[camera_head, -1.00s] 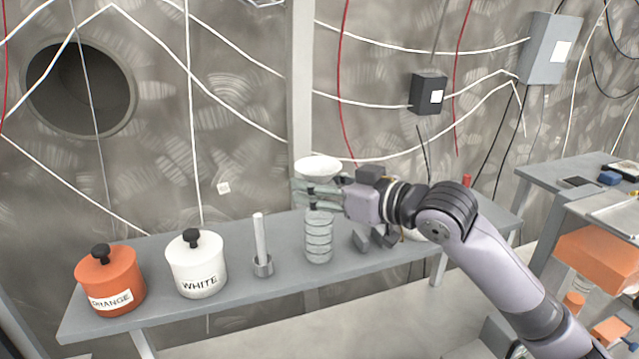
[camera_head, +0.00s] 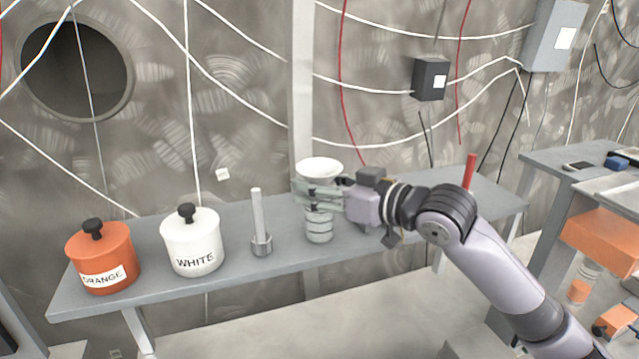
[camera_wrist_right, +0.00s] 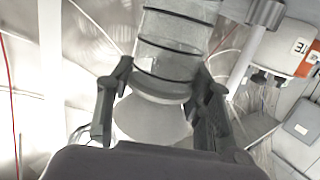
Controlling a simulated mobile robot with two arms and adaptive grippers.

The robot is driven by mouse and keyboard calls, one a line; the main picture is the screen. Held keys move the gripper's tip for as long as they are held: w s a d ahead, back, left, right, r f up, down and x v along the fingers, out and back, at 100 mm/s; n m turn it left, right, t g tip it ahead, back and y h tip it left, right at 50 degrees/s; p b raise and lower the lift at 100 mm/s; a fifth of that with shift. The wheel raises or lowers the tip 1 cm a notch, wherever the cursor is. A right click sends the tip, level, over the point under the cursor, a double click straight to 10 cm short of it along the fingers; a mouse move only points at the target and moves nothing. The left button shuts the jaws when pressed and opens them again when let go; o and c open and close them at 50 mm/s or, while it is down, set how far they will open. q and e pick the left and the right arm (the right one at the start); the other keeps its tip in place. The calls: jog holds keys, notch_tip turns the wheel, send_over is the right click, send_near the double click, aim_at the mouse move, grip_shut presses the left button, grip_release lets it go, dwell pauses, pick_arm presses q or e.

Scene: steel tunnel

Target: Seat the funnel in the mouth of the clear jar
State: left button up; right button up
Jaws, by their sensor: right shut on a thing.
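The white funnel (camera_head: 319,167) is upright in the head view, its wide bowl above my right gripper (camera_head: 308,194). That gripper is shut on the funnel below the bowl. The clear jar (camera_head: 319,228), ringed with dark bands, stands on the bench directly under the funnel. The fingers cover the jar's top in the head view. In the right wrist view the funnel (camera_wrist_right: 150,122) shows between the fingers (camera_wrist_right: 165,82), and the jar (camera_wrist_right: 172,55) is close against it. I cannot tell how far the funnel's stem reaches into the jar. My left gripper is out of view.
A metal post in a cup-like base (camera_head: 258,225), a white canister (camera_head: 193,243) and an orange canister (camera_head: 103,258) stand left of the jar on the grey bench (camera_head: 225,281). A red upright piece (camera_head: 469,171) is at the right. The bench front is clear.

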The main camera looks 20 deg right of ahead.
jog(key=o, duration=1.1)
jog(key=shift+v, duration=6)
